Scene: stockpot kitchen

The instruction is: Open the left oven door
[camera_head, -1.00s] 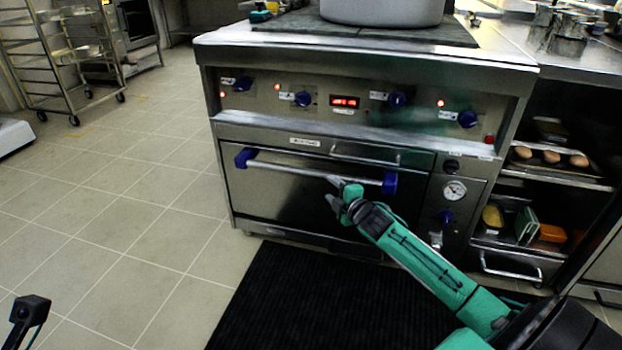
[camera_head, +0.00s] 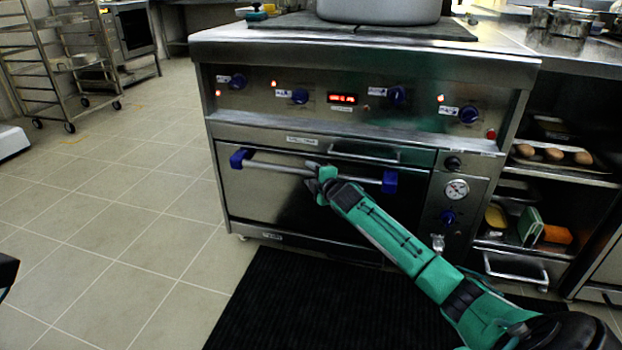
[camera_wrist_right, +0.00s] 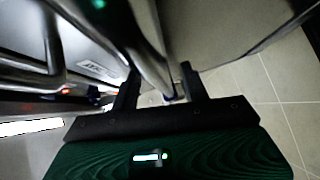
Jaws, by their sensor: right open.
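The oven door (camera_head: 275,203) is shut, a dark steel panel on the front of the range. Its handle (camera_head: 272,165) is a horizontal steel bar with blue end mounts. My right gripper (camera_head: 314,170) is open at the middle of this bar, its arm reaching in from the lower right. In the right wrist view the handle bar (camera_wrist_right: 150,55) runs down between the two open dark fingers of my right gripper (camera_wrist_right: 160,90); contact is unclear. My left gripper's fingers do not show; only a dark piece sits at the head view's left edge.
A large pot (camera_head: 380,10) stands on the range top. Blue knobs (camera_head: 300,96) line the panel above the door. A black mat (camera_head: 320,305) lies in front. Open shelves (camera_head: 545,180) with food are at the right.

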